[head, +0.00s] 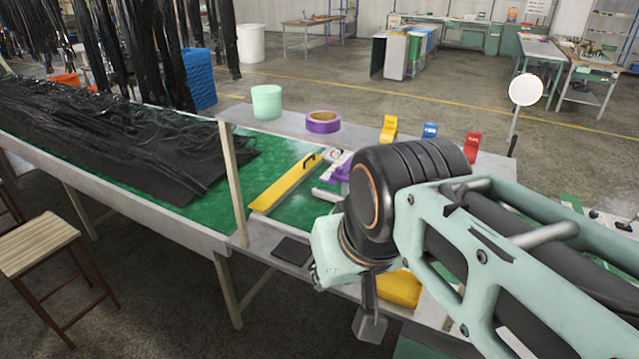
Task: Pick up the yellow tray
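A yellow object (400,289), which looks like the yellow tray, lies on the bench at the lower middle of the head view. My arm and wrist hide part of it. My gripper (369,320) points down at the bench's near edge, just left of and in front of the yellow object in the picture. I cannot tell whether they touch. The gripper's fingers are small and partly hidden, so their opening does not show clearly.
A long yellow piece with a black handle (285,183) lies on the green bench top. A purple tape roll (323,122), a mint container (267,102) and yellow, blue and red small holders (472,146) stand behind. A wooden post (233,185) rises at the left. Black hoses (110,140) cover the left table.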

